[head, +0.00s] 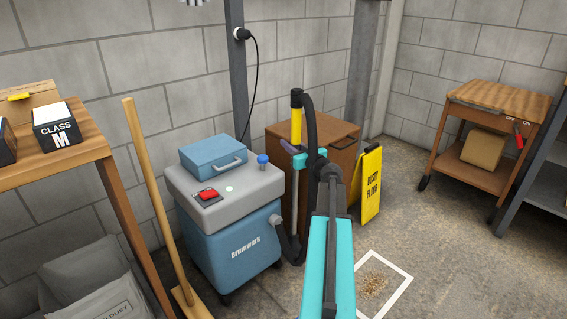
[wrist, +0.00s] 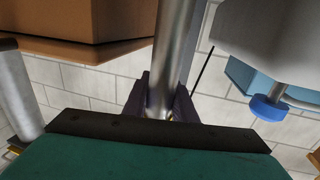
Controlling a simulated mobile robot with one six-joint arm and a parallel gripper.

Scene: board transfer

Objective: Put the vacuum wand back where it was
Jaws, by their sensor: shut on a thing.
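The vacuum wand (head: 296,126) stands about upright in the head view, with a black-topped yellow handle and a silver tube below. Its silver tube also fills the middle of the wrist view (wrist: 179,65). My gripper (head: 300,158) is shut on the tube below the yellow handle; its dark jaws flank the tube in the wrist view (wrist: 167,100). The black hose (head: 311,120) loops from the handle down toward the blue vacuum (head: 232,250), marked Drumwork. The wand's lower end is hidden behind hose and arm, so I cannot tell whether it touches anything.
A brown cabinet (head: 335,155) stands close behind the wand, with a yellow floor sign (head: 371,185) beside it. A blue case (head: 212,155) sits on the vacuum. A broom (head: 150,200) leans at left. A white-outlined floor patch (head: 398,290) holds sawdust; floor to its right is clear.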

